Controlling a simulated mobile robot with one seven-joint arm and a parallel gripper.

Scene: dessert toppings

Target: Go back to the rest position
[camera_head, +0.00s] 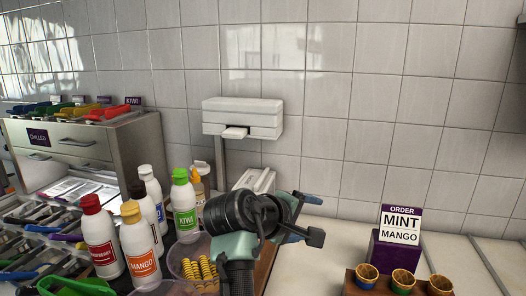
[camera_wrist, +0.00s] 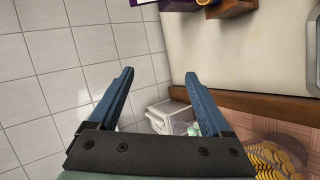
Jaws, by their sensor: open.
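My gripper (camera_wrist: 158,82) is open and empty in the wrist view, its two blue fingers spread apart. Between and beyond them are the tiled wall and part of the counter. In the head view my gripper (camera_head: 313,236) shows at the end of my dark and teal arm, in front of the counter and pointing right. It holds nothing, and no object touches its fingers that I can see.
Bottles, including the mango bottle (camera_head: 140,250) and kiwi bottle (camera_head: 184,207), stand left of my arm. A bowl with yellow pieces (camera_head: 200,268) is close beside it. An order sign (camera_head: 400,224) and several small cups (camera_head: 403,280) are at right. Counter (camera_head: 325,245) between is clear.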

